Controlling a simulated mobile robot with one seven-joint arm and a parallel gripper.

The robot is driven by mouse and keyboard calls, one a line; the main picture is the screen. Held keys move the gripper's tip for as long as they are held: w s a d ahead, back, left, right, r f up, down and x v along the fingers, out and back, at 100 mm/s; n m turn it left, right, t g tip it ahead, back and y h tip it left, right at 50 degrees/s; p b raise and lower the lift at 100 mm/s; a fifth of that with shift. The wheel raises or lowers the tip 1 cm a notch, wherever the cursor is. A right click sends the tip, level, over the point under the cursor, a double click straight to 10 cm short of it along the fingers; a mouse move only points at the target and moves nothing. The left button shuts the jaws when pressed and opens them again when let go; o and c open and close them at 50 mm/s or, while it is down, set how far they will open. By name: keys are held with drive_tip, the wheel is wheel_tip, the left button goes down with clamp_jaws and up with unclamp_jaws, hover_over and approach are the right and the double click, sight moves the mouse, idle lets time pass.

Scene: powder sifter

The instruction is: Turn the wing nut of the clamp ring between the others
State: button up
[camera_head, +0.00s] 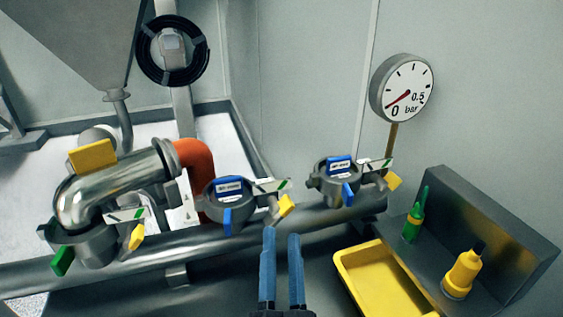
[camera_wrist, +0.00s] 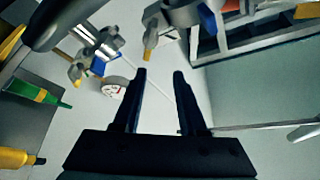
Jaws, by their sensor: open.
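Three grey clamp rings sit along a steel pipe. The middle clamp ring (camera_head: 229,213) has a blue label and a blue tab, and its yellow wing nut (camera_head: 286,206) sticks out at its right. The left clamp ring (camera_head: 95,247) has a green tab and a yellow wing nut (camera_head: 137,237). The right clamp ring (camera_head: 325,188) has blue parts and a yellow wing nut (camera_head: 393,181). My gripper (camera_head: 281,236) is open and empty, just below the middle wing nut in the head view. In the wrist view a yellow wing nut (camera_wrist: 150,43) lies beyond the open fingertips (camera_wrist: 160,74).
A pressure gauge (camera_head: 402,88) stands at the back right, its needle near 0. A yellow tray (camera_head: 372,283) lies right of my gripper. An elbow pipe (camera_head: 115,187) rises at left.

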sight(282, 218)
drive_tip(key=s+f+m+g+p, duration=0.1)
drive_tip(key=s+f+m+p, duration=0.15)
drive_tip(key=s+p, duration=0.25)
drive_tip(key=shift+n+y, duration=0.35)
drive_tip(key=shift+y, duration=0.05)
drive_tip(key=x, duration=0.4)
drive_tip(key=f+p+x, duration=0.1)
drive_tip(key=x, duration=0.8)
drive_tip(key=shift+w+d+f+p, duration=0.2)
drive_tip(key=shift+w+p, duration=0.05)
drive_tip(key=shift+p, duration=0.15)
clamp_jaws()
